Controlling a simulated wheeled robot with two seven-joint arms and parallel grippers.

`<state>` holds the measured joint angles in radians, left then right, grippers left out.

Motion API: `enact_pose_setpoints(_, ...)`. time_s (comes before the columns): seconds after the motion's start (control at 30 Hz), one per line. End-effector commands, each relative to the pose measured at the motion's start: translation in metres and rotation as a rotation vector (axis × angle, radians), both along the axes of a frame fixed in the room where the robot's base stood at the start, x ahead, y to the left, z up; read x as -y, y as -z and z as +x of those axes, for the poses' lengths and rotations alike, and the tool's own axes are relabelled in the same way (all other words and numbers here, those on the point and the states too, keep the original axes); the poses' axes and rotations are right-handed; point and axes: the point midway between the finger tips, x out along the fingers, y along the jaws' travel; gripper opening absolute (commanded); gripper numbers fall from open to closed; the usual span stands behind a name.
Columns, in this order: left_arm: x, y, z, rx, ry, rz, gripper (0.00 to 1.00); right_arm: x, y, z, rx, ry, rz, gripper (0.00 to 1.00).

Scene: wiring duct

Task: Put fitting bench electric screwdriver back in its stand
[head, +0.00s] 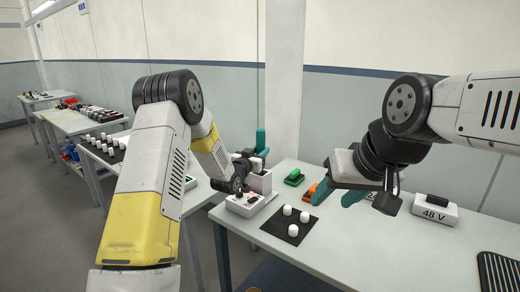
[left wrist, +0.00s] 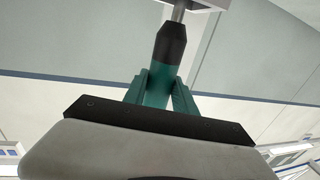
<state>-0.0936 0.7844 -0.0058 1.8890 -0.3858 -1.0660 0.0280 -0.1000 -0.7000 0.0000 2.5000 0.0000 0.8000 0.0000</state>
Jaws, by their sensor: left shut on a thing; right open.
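The electric screwdriver has a teal body, a black nose and a silver bit in the left wrist view (left wrist: 170,50). My left gripper (left wrist: 160,90) is shut on its body, with a teal finger on each side. The bit reaches a pale bracket at the top edge; whether it sits inside cannot be told. In the head view my left gripper (head: 257,155) is at a white block (head: 260,181), apparently the stand, at the table's far left; my wrist partly hides it. My right gripper (head: 338,192) is open and empty, teal fingers apart, above the table.
A white box with dark controls (head: 247,204) is in front of the block. A black mat (head: 288,232) holds several white cylinders. Green (head: 294,177) and orange (head: 309,192) items lie behind it. A "48 V" box (head: 435,211) and a ribbed black mat (head: 498,272) are at right.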

Motion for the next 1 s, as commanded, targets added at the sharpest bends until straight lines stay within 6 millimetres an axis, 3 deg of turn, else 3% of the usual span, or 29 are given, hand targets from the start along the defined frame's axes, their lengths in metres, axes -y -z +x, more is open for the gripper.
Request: enact_pose_setpoints(1.0, 0.0, 0.05, 0.001, 0.002, 0.0, -0.001, 0.0, 0.0, 0.0, 0.0, 0.0, 0.0, 0.0, 0.48)
